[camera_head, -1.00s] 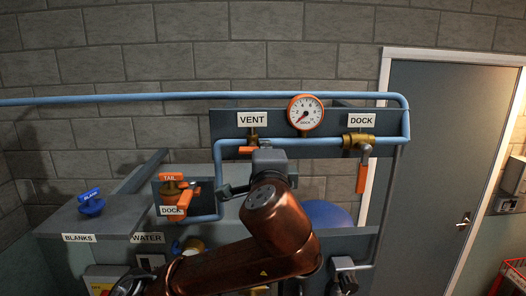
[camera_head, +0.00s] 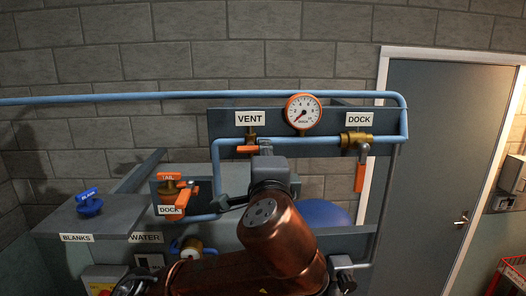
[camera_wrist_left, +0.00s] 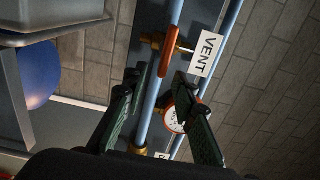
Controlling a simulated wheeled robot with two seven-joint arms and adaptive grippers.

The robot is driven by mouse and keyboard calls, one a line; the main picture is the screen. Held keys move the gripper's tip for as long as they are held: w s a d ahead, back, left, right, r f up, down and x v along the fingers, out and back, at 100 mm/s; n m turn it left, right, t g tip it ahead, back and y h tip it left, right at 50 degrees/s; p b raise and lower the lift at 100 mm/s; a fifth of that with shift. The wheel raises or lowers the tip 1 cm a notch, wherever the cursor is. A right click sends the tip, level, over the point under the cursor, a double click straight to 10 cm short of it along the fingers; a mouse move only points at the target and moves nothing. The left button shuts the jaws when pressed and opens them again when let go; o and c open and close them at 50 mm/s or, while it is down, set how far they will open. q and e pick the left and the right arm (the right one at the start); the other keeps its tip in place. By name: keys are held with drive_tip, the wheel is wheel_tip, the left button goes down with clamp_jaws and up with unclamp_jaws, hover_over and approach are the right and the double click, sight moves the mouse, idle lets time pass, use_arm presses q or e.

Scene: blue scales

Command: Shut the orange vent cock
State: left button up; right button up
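The orange vent cock handle (camera_head: 247,149) sits below the VENT label (camera_head: 250,118) and points left, in line with the blue pipe. It also shows in the left wrist view (camera_wrist_left: 169,52), lying along the pipe beside its brass body. My left gripper (camera_head: 262,165) is just below and right of the handle in the head view. In the left wrist view its two dark fingers (camera_wrist_left: 160,80) are spread apart, with the pipe between them and the handle just beyond the tips. Nothing is held. My right gripper is not in view.
The pressure gauge (camera_head: 303,112) is right of the vent cock. Farther right a brass dock cock (camera_head: 357,140) has an orange handle hanging down. A tail/dock valve (camera_head: 177,190) is at left. A blue blank (camera_head: 89,203) sits on the grey bench (camera_head: 55,222).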

use_arm(q)
drive_tip(key=s, duration=0.4)
drive_tip(key=shift+a, duration=0.1)
idle(0.5)
